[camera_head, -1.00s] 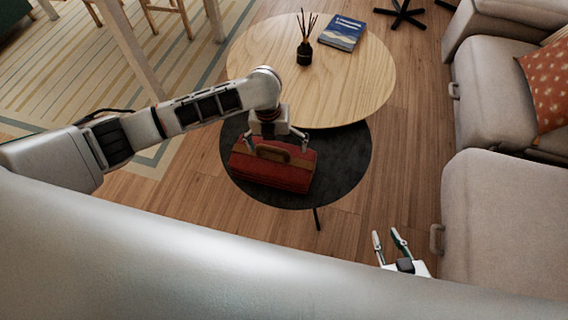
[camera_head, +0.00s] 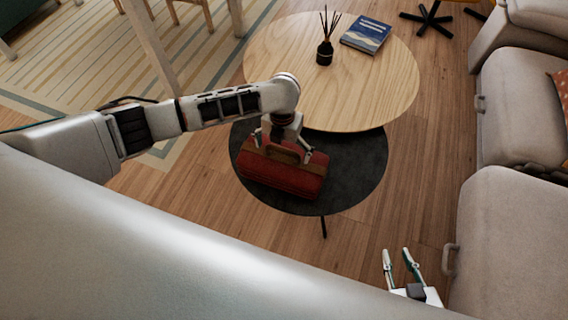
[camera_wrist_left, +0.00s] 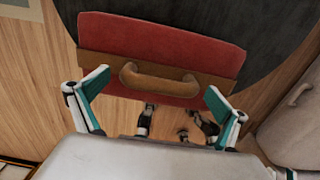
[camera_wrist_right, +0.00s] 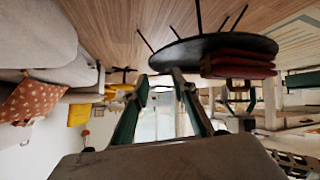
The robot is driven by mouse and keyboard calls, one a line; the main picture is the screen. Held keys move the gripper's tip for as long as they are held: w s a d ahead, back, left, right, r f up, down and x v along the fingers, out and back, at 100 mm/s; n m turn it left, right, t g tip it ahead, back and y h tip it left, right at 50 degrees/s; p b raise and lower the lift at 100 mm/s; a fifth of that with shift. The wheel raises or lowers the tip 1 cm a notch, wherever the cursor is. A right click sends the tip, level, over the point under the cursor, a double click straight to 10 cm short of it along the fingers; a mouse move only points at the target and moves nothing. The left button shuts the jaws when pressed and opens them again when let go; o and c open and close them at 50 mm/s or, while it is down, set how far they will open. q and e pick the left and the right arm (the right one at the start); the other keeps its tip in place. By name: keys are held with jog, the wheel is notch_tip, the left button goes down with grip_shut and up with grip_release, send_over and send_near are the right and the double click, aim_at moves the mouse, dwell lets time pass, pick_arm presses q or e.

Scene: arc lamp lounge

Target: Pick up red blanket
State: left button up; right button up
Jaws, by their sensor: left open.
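The red blanket (camera_head: 285,180) lies folded on the low dark round table (camera_head: 350,190), with a brown band and a brown handle (camera_head: 284,153) on it. My left gripper (camera_head: 283,143) is open over the blanket. In the left wrist view the blanket (camera_wrist_left: 165,38) shows with its handle (camera_wrist_left: 158,82) between the open fingers, and no grip on it is visible. My right gripper (camera_head: 402,268) is open and empty at the lower right, apart from the blanket. The right wrist view shows the blanket (camera_wrist_right: 238,64) on the dark table from the side.
A taller light wood round table (camera_head: 350,90) overlaps the dark table's far side and bears a black reed diffuser (camera_head: 325,52) and a blue book (camera_head: 366,35). A grey sofa (camera_head: 515,230) stands at the right. Wood floor is clear between the sofa and the tables.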

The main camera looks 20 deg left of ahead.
pick_arm(q)
jog(key=shift+r, duration=0.15)
jog(key=c, duration=2.1)
